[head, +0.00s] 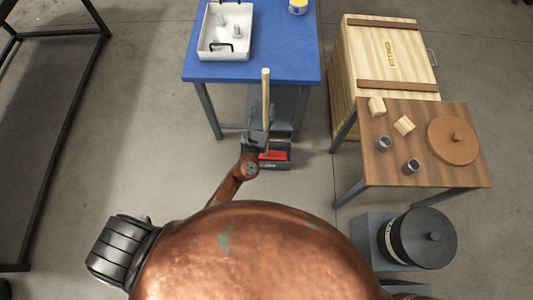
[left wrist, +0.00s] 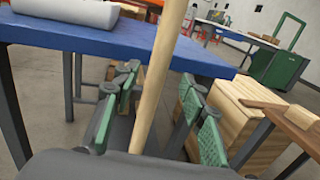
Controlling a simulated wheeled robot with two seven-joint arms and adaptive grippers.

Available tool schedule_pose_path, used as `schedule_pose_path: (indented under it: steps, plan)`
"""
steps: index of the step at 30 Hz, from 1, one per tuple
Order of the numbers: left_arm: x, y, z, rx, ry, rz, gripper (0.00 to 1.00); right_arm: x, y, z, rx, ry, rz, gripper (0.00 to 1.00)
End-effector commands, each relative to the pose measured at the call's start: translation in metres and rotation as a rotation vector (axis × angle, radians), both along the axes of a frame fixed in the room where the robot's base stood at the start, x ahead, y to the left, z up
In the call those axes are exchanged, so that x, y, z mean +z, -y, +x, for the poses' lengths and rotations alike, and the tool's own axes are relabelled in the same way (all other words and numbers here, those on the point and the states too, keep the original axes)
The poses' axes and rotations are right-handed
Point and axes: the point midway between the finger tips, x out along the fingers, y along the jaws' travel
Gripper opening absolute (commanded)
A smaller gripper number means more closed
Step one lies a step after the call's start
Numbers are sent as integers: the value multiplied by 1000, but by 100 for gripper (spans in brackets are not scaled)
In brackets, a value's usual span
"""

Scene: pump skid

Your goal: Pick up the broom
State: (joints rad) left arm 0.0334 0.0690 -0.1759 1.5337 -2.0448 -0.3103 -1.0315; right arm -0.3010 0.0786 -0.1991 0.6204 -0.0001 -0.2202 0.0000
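The broom's pale wooden handle (head: 266,95) stands nearly upright in front of the blue table. A red part (head: 273,155) shows at its foot in a dark tray-like base; I cannot tell whether it is the broom's head. My left gripper (head: 257,125) is at the lower part of the handle. In the left wrist view, the handle (left wrist: 160,85) passes between the green-padded fingers of the left gripper (left wrist: 160,115), with a gap on both sides. The left gripper is open. My right gripper is not in view.
The blue table (head: 275,60) carries a white tray (head: 215,45) and stands just beyond the handle. A wooden crate (head: 370,75) and a brown table (head: 385,165) stand to the right. A black drum (head: 425,245) is at lower right.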

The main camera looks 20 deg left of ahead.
Motion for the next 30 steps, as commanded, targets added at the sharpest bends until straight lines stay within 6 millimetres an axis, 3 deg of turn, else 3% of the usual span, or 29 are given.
schedule_pose_path:
  steps: [6,9,18,30]
  plan:
    - [4,-5,32,1,0,-3,39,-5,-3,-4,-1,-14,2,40]
    - [2,-6,43,0,-2,-2,39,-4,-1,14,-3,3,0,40]
    - [3,-7,48,1,-2,-3,39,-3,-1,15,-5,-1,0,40]
    - [3,-7,48,1,-2,-3,12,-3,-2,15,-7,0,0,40]
